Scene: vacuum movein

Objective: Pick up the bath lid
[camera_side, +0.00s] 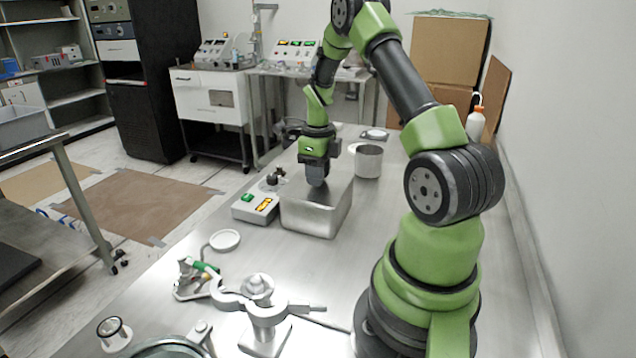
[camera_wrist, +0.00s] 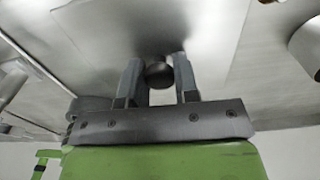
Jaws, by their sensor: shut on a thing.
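The bath is a shiny metal box (camera_side: 312,217) in the middle of the bench. Its flat metal lid (camera_side: 340,188) covers the top, and I see no clear gap between lid and box. My gripper (camera_side: 316,184) points down over the lid, with its fingertips at the lid's top. In the wrist view, the two fingers of my gripper (camera_wrist: 158,78) are on either side of a round dark knob (camera_wrist: 159,72) on the lid (camera_wrist: 205,30) and are shut on it. In the side view the knob is hidden by the fingers.
A control box with lit switches (camera_side: 256,207) stands just left of the bath. A metal cylinder (camera_side: 368,161) is behind it to the right. A round white dish (camera_side: 225,240) and a clamp-like metal fixture (camera_side: 262,305) are nearer the camera. Bench surface right of the bath is clear.

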